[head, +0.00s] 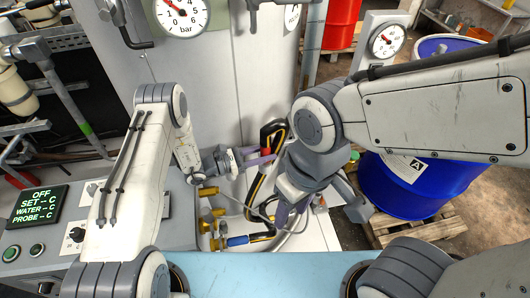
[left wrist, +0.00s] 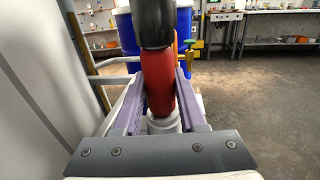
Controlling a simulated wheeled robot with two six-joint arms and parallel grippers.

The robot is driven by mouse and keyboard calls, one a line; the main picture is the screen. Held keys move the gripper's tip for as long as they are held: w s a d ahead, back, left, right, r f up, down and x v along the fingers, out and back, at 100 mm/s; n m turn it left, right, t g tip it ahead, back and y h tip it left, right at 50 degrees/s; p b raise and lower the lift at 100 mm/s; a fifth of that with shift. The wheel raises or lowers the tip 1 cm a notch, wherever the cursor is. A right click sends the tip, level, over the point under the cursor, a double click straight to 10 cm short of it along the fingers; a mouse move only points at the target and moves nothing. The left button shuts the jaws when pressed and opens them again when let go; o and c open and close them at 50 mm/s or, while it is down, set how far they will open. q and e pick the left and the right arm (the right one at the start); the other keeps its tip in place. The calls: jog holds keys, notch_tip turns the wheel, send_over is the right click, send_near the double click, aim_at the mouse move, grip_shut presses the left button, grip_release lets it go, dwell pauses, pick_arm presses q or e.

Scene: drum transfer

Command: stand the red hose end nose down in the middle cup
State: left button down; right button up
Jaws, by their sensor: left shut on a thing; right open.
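The red hose end (head: 266,152) is between the purple fingers of my left gripper (head: 262,158), which is shut on it. In the left wrist view the red hose end (left wrist: 158,82) stands roughly upright, with the black hose (left wrist: 152,22) above it. A pale round part (left wrist: 163,123) shows just below the red; I cannot tell whether it is the nose or a cup. My right gripper (head: 289,213) is open, lower and to the right, near the hoses. The cups cannot be made out clearly in the head view.
Several brass fittings (head: 207,191) stick out left of the grippers. A blue-sleeved hose end (head: 237,241) lies low beside them. A blue drum (head: 405,190) stands on a wooden pallet (head: 440,228) at right. The control panel (head: 38,205) is at left.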

pick_arm(q)
jog(key=shift+c, duration=1.9)
grip_release()
jog(key=shift+f, duration=0.1)
jog(key=shift+a, duration=0.1)
jog(key=b+v, duration=0.3)
jog(key=v, duration=0.7)
jog(key=shift+s+a, duration=0.1)
